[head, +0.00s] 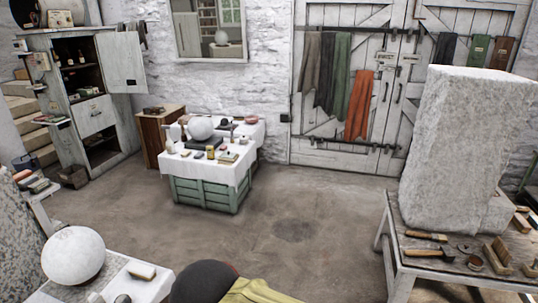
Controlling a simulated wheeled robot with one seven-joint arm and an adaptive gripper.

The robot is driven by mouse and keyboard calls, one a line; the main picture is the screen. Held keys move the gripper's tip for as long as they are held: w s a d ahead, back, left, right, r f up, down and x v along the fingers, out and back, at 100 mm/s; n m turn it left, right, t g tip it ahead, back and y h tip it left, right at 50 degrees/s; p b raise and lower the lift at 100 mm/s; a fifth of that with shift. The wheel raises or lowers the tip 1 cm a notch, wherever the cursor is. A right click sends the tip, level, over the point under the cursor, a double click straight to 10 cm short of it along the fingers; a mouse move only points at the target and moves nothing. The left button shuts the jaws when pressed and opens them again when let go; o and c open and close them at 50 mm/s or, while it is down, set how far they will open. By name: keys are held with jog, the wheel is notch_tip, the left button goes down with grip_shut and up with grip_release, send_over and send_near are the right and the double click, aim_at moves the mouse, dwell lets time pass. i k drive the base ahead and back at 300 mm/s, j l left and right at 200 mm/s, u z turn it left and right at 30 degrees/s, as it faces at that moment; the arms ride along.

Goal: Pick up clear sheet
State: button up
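I cannot make out a clear sheet anywhere in the head view; small items on the tables are too small to tell apart. My gripper is not in view. A white-topped table with a green crate-like base (205,194) stands in the middle distance, with a white sphere (199,128) and several small items on it. A nearer white surface (150,289) at the lower left carries a larger white sphere (73,255) and a small block (141,270).
A workbench (405,245) at the right bears a big rough stone block (455,150) and tools. A dark rounded thing (204,282) and yellowish cloth (254,291) are at the bottom edge. An open cabinet (95,95) stands back left. The middle floor is clear.

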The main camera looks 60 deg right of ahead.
aim_at(228, 154)
jog(key=z, duration=1.6)
jog(key=i, duration=4.25)
jog(key=i+u, duration=0.15)
jog(key=i, duration=0.25)
jog(key=i+l+u, duration=0.2)
jog(key=i, duration=0.2)
